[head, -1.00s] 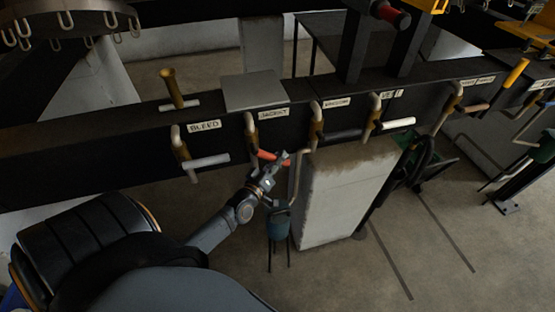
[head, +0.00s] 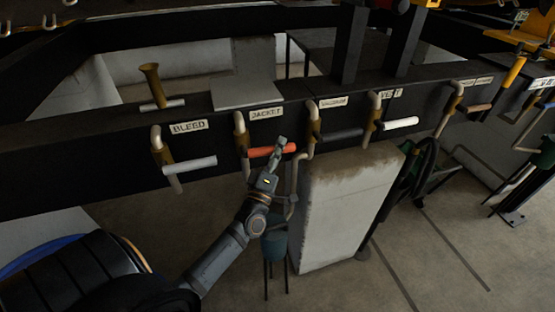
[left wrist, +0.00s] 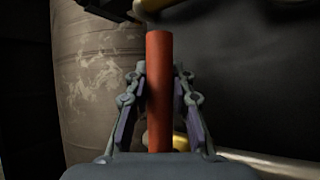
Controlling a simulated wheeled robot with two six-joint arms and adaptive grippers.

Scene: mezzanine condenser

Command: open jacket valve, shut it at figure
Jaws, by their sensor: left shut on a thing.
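The jacket valve has a red lever handle (head: 260,152) on a brass body and pale pipe (head: 240,125), left of and below the JACKET label (head: 266,113) on the dark beam. The handle points right, roughly level. My left gripper (head: 281,146) is shut on the red handle near its outer end. In the left wrist view the red handle (left wrist: 159,90) stands upright between the two fingers (left wrist: 160,105). No flow from the valve can be made out. My right gripper is not in view.
The bleed valve's white handle (head: 190,164) is to the left. A black handle (head: 340,134) and another white handle (head: 401,123) are to the right. A concrete block (head: 345,205) and a blue-green vessel (head: 274,245) stand below the beam.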

